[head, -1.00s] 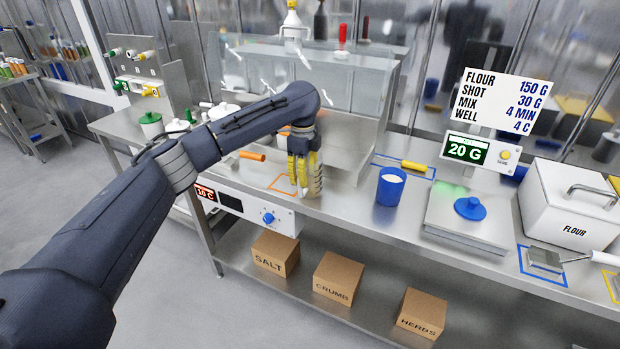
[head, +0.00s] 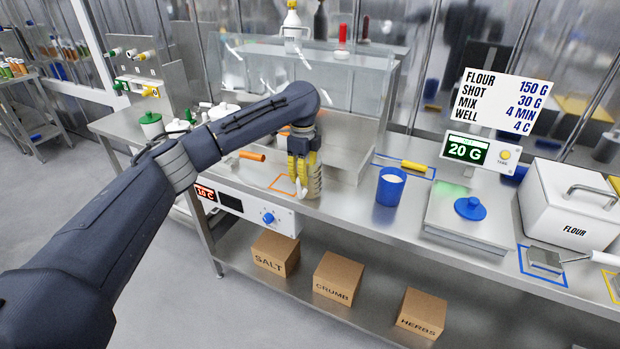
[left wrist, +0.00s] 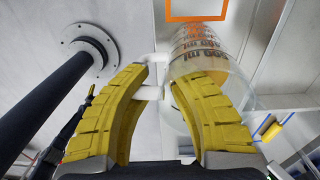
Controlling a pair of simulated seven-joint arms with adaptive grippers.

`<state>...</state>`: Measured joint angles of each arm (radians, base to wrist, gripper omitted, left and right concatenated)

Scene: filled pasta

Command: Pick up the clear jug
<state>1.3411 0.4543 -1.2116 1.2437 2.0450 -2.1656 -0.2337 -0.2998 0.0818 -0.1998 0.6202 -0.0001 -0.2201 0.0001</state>
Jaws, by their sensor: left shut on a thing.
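The clear jug (head: 315,182) stands upright on the steel bench, beside the orange outlined square, partly hidden by my left gripper (head: 301,180). In the left wrist view the jug (left wrist: 203,55) shows as a clear round vessel with printed markings, and its white handle (left wrist: 150,92) reaches in between the yellow fingers. My left gripper (left wrist: 159,82) is shut on this handle. I cannot tell any gap between the jug and the bench. My right gripper is not in view.
A blue cup (head: 390,188) stands to the right of the jug. Further right are a scale (head: 466,225) with a blue lid on it and a white flour bin (head: 570,203). A clear-fronted enclosure (head: 345,85) rises behind. An orange cylinder (head: 252,156) lies to the left.

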